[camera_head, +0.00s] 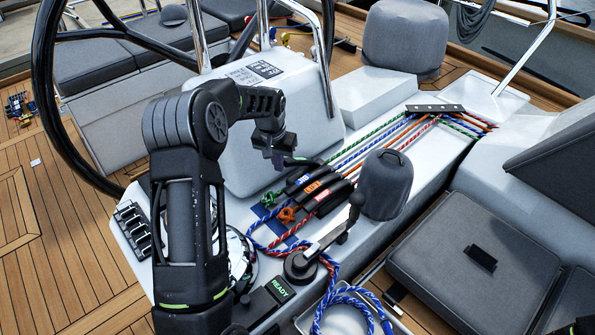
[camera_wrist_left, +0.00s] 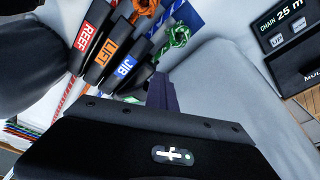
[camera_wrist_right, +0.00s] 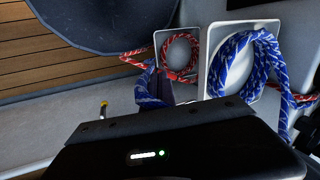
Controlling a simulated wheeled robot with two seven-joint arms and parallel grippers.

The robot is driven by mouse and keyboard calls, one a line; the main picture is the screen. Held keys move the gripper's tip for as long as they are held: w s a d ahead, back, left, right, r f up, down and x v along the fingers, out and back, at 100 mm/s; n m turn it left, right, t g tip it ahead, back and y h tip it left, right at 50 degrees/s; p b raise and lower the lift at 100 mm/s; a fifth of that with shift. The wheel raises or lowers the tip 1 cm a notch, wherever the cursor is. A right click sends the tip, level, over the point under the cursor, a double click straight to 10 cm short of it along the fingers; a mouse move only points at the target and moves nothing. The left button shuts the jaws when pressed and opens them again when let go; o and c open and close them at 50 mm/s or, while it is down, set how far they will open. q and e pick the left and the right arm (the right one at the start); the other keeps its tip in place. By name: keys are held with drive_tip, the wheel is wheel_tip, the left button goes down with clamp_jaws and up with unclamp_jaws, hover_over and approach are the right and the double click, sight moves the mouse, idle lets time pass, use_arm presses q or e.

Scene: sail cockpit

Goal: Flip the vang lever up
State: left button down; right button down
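A row of dark rope-clutch levers sits on the white cockpit top, with labels reading REEF (camera_wrist_left: 82,37), LIFT (camera_wrist_left: 107,53) and JIB (camera_wrist_left: 124,67) in the left wrist view. No VANG label is readable. An unlabelled dark lever (camera_head: 304,162) shows at the far end of the row, beside my left gripper; it may be the vang lever, and its exact angle is unclear. My left gripper (camera_head: 275,158) points down just left of it, fingers together with nothing seen between them. My right gripper (camera_wrist_right: 164,88) appears shut and empty, away from the levers near the rope bins.
A winch with a handle (camera_head: 325,238) stands in front of the levers. Coloured ropes (camera_head: 385,140) run behind them. A grey cover (camera_head: 385,184) stands to their right. The steering wheel (camera_head: 45,95) and pedestal (camera_head: 265,90) are close to my left arm. Blue rope fills a bin (camera_wrist_right: 211,75).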

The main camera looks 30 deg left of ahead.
sight(289, 160)
use_arm(q)
drive_tip(key=shift+w+d+f, duration=0.1)
drive_tip(key=shift+w+d, duration=0.35)
drive_tip(key=shift+d, duration=0.1)
drive_tip(key=shift+w+d+r+p, duration=0.15)
drive_tip(key=shift+w+r+p, duration=0.2)
drive_tip(key=shift+w+r, duration=0.1)
drive_tip(key=shift+w+d+r, duration=0.1)
drive_tip(key=shift+w, duration=0.4)
drive_tip(key=shift+s+a, duration=0.2)
drive_tip(key=shift+a, duration=0.1)
drive_tip(key=shift+a+r+p, duration=0.2)
drive_tip(key=shift+r+p, duration=0.5)
drive_tip(key=shift+r, duration=0.35)
drive_tip(key=shift+w, duration=0.1)
drive_tip(key=shift+w+d+r+p, duration=0.2)
drive_tip(key=shift+w+r+p, duration=0.05)
drive_tip(key=shift+w, duration=0.2)
drive_tip(key=shift+w+d+r+p, duration=0.15)
drive_tip(key=shift+w+r+p, duration=0.1)
drive_tip(key=shift+w, duration=0.3)
